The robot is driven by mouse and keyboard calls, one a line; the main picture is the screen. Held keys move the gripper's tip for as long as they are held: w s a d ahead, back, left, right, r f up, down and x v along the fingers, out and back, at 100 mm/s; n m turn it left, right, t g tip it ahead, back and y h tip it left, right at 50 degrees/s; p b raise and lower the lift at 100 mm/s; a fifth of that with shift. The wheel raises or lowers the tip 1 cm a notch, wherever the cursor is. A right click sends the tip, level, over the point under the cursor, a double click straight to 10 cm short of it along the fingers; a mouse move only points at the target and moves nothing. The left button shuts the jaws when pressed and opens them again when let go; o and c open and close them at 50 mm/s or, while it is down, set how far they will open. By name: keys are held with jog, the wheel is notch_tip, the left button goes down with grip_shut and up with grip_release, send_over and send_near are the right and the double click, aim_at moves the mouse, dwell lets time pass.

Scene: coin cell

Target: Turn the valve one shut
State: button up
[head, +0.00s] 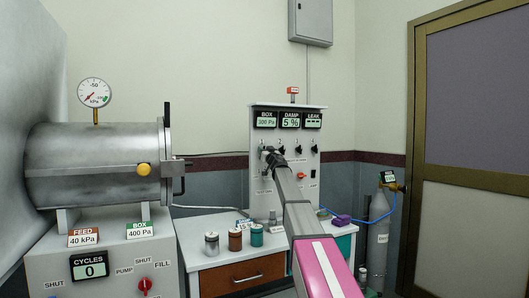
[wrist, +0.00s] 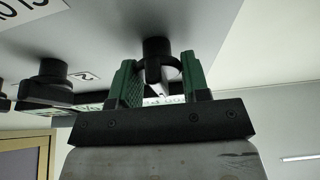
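Valve one appears to be the black knob (wrist: 155,48) on the pale panel in the wrist view; its number does not show. Its narrow handle with a white line points toward the camera. My gripper (wrist: 160,84) has its two green fingers on either side of this handle, with what looks like a small gap on each side. In the head view my gripper (head: 268,154) is at the left end of the knob row on the white panel (head: 258,182) and hides the knob there.
A neighbouring black knob (wrist: 46,82) with a label "2" beside it is close to my gripper. Several small jars, including a brown one (head: 235,240), stand on the bench below. A steel chamber (head: 90,165) is at left and a gas cylinder (head: 377,240) at right.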

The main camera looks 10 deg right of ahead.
jog(key=shift+n, duration=0.5)
jog(key=n+y, duration=0.1)
jog(key=n, duration=0.1)
jog(key=n+g+y, duration=0.1)
jog(key=n+y, duration=0.1)
jog(key=n, duration=0.1)
jog(key=shift+n+g, duration=0.3)
jog(key=n+g+y, duration=0.1)
jog(key=n, duration=0.2)
jog(key=n+g, duration=0.1)
jog(key=n, duration=0.2)
jog(key=shift+a+y, duration=0.15)
jog(key=shift+y, duration=0.25)
jog(key=n+g, duration=0.1)
jog(key=n, duration=0.1)
jog(key=n+g, duration=0.1)
jog(key=n, duration=0.2)
jog(key=shift+a+f+g+y, duration=0.1)
jog(key=shift+f+g+y, duration=0.05)
jog(key=shift+g+y, duration=0.15)
jog(key=n, duration=0.2)
jog(key=n+g, duration=0.1)
jog(key=n, duration=0.1)
jog(key=shift+s+f+n+g, duration=0.1)
jog(key=shift+f+n+g, duration=0.05)
jog(key=shift+n+g, duration=0.15)
jog(key=shift+n, duration=0.3)
jog(key=o, duration=0.9)
